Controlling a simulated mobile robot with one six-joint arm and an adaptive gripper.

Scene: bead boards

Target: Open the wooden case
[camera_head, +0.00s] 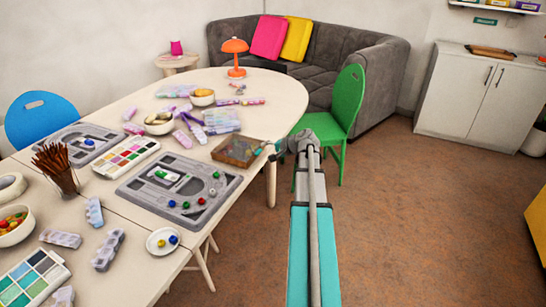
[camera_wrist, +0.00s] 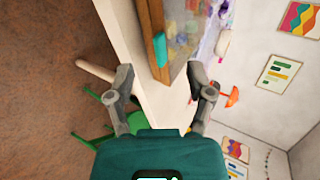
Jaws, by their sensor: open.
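The wooden case (camera_head: 237,151) lies on the table near its right edge, a flat brown box with a see-through lid that looks closed. In the wrist view its wooden side (camera_wrist: 151,22) runs down from the top edge, with a small teal tab (camera_wrist: 160,50) on it. My gripper (camera_head: 268,151) is at the right side of the case in the head view. In the wrist view my gripper (camera_wrist: 162,82) is open and empty, its fingers spread, with the tab ahead between them. I cannot tell whether a finger touches the case.
A green chair (camera_head: 342,108) stands close behind my arm. The floor to the right is clear.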

